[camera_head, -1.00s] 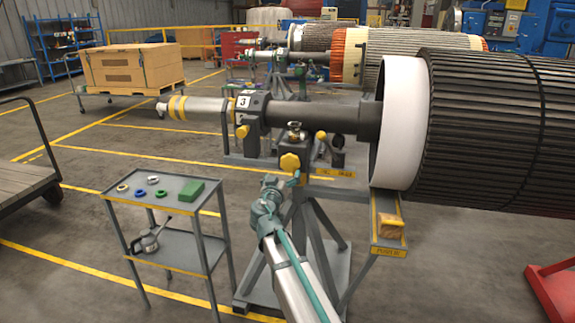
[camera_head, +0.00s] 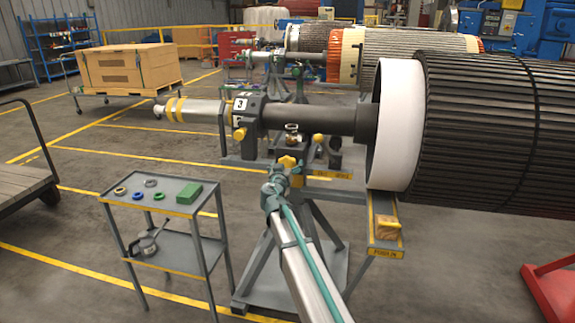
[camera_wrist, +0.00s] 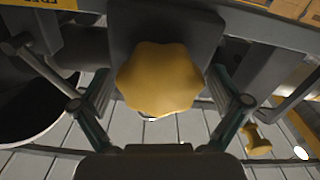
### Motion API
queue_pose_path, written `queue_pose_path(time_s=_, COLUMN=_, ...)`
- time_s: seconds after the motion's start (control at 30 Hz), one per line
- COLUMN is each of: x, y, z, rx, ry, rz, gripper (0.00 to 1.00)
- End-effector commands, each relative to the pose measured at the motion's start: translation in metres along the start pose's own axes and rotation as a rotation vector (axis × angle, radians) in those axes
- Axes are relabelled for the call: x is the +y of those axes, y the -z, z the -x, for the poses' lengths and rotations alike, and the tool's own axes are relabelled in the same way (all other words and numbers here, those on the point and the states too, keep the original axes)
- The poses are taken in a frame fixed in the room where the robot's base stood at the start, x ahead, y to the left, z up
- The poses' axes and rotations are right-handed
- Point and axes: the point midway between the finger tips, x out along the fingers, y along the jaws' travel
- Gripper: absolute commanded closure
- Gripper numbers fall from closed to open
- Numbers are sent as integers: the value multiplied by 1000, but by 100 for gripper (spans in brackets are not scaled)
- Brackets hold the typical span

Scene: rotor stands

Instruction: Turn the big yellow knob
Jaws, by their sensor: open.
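The big yellow knob (camera_wrist: 160,79) is lobed and fills the middle of the wrist view, on a dark block (camera_wrist: 200,30) of the rotor stand. In the head view the knob (camera_head: 287,162) shows just above my gripper (camera_head: 276,182), partly covered by it. In the wrist view my gripper (camera_wrist: 166,118) is open, with one finger on each side of the knob. I see gaps between the fingers and the knob's rim, and cannot tell that either touches. A smaller yellow knob (camera_head: 318,139) sits up and to the right on the stand.
A dark ribbed rotor (camera_head: 480,130) with a white end ring (camera_head: 400,125) lies to the right; its shaft (camera_head: 310,116) runs above the knob. A grey cart (camera_head: 130,196) with coloured rings and a green block (camera_head: 189,193) stands to the left. A wood block (camera_head: 388,228) rests on the stand's ledge.

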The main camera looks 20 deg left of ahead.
Motion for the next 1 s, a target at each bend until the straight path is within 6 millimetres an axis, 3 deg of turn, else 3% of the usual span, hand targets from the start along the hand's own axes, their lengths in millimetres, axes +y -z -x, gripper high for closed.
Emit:
queue_pose_path(time_s=0.27, x=0, y=0, z=-1, rx=0, ry=0, rz=0, gripper=3)
queue_pose_path(time_s=0.6, x=0, y=0, z=-1, rx=0, ry=0, rz=0, gripper=60)
queue_pose_path(time_s=0.63, x=0, y=0, z=-1, rx=0, ry=0, rz=0, gripper=62)
queue_pose_path(time_s=1.0, x=0, y=-2, z=-1, rx=0, ry=0, rz=62, gripper=62)
